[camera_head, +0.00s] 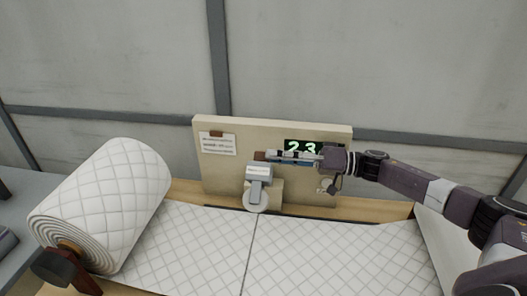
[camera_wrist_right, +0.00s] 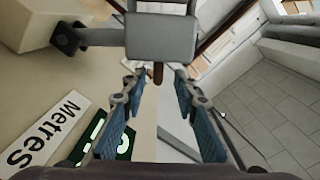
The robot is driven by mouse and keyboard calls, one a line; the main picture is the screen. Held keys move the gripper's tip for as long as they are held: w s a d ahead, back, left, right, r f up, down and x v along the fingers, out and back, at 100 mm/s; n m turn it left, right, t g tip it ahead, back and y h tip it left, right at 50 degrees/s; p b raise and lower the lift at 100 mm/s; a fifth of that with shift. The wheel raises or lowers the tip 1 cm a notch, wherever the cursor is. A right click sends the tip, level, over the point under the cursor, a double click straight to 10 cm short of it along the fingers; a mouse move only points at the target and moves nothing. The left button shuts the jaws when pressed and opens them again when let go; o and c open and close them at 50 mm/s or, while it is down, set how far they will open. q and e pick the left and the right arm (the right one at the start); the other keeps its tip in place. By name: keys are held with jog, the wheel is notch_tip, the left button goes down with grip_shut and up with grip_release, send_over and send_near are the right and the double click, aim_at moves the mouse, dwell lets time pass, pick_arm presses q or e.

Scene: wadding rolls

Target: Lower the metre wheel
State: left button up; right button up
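The metre wheel (camera_head: 256,199) is a pale disc at the lower end of a grey arm and block (camera_head: 259,171), in front of a beige board. I cannot tell whether it touches the quilted wadding below. The grey block also shows in the right wrist view (camera_wrist_right: 161,38), with a short brown handle (camera_wrist_right: 158,73) below it. My right gripper (camera_head: 272,156) reaches in from the right, beside the top of the block. In the wrist view its blue-padded fingers (camera_wrist_right: 157,88) are apart, with the handle in line with the gap. My left gripper is not in view.
The beige board (camera_head: 228,174) carries a paper note (camera_head: 217,144) and a green-digit display (camera_head: 298,147), partly covered by my right gripper. A "Metres" label (camera_wrist_right: 45,133) shows close by.

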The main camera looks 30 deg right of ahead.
aim_at(264, 153)
jog(key=x, duration=0.2)
jog(key=shift+w+a+r+p, duration=0.1)
jog(key=shift+w+a+p, duration=0.1)
jog(key=shift+w+p, duration=0.1)
jog(key=shift+w+a, duration=0.2)
jog(key=shift+a, duration=0.05)
jog(key=shift+w+a, duration=0.1)
jog(key=shift+a, duration=0.05)
grip_shut()
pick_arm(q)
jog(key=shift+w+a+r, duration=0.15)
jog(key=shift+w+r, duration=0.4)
